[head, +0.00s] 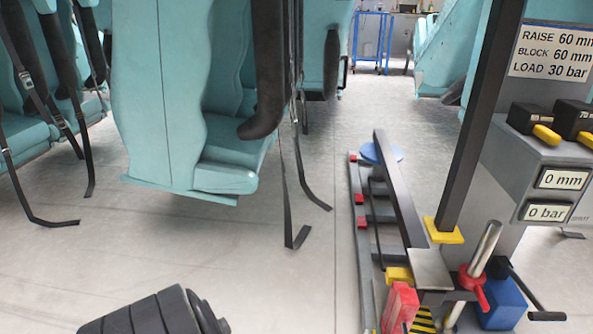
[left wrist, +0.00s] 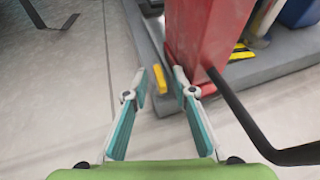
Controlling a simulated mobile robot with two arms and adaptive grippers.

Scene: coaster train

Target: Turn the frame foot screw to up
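I cannot tell for certain which part is the frame foot screw. In the left wrist view, a small yellow piece (left wrist: 160,78) sits low beside a red post (left wrist: 192,40), at the edge of a grey base (left wrist: 275,73). My left gripper (left wrist: 158,78) is open, its two fingers spread just in front of the yellow piece. In the head view, a red block (head: 401,306) stands low on the frame, left of a red collar with a lever (head: 474,284) and a steel rod. My right gripper is not in view.
A black bar (left wrist: 250,125) slants close to the right finger. The press's panel (head: 563,179) reads 0 mm, with 0 bar below; a sign (head: 553,52) gives raise, block and load values. Teal seats (head: 190,100) hang at left. Open floor (head: 280,275) lies left of the frame.

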